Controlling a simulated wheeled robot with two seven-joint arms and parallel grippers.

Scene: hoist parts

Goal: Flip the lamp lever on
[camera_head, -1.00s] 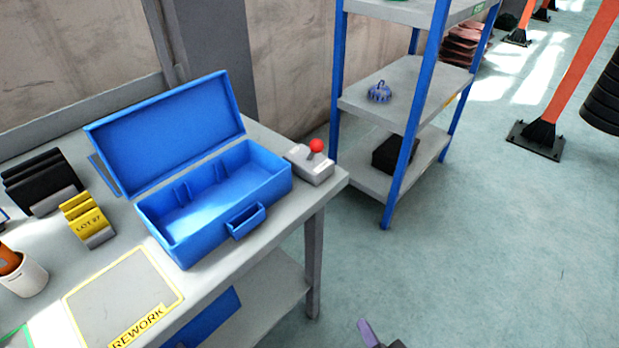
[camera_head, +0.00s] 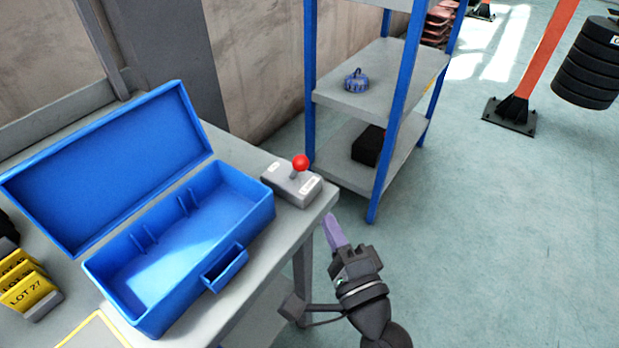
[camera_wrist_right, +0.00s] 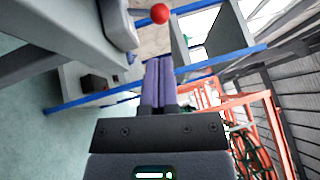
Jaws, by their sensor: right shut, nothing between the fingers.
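The lamp lever is a short stick with a red ball knob (camera_head: 301,162) on a grey switch box (camera_head: 291,184) at the right corner of the workbench. Its stick leans slightly to the right in the head view. My right gripper (camera_head: 331,220) is just right of the bench corner, below and to the right of the lever, apart from it. Its purple fingers are shut and empty. In the right wrist view, the fingers (camera_wrist_right: 158,62) point toward the red knob (camera_wrist_right: 160,13), which lies beyond their tips. My left gripper is not in view.
An open blue toolbox (camera_head: 180,255) stands on the bench left of the switch box. Yellow lot tags (camera_head: 28,290) are at the left. A blue-framed shelf (camera_head: 345,95) stands behind the bench. Open floor (camera_head: 500,240) lies to the right.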

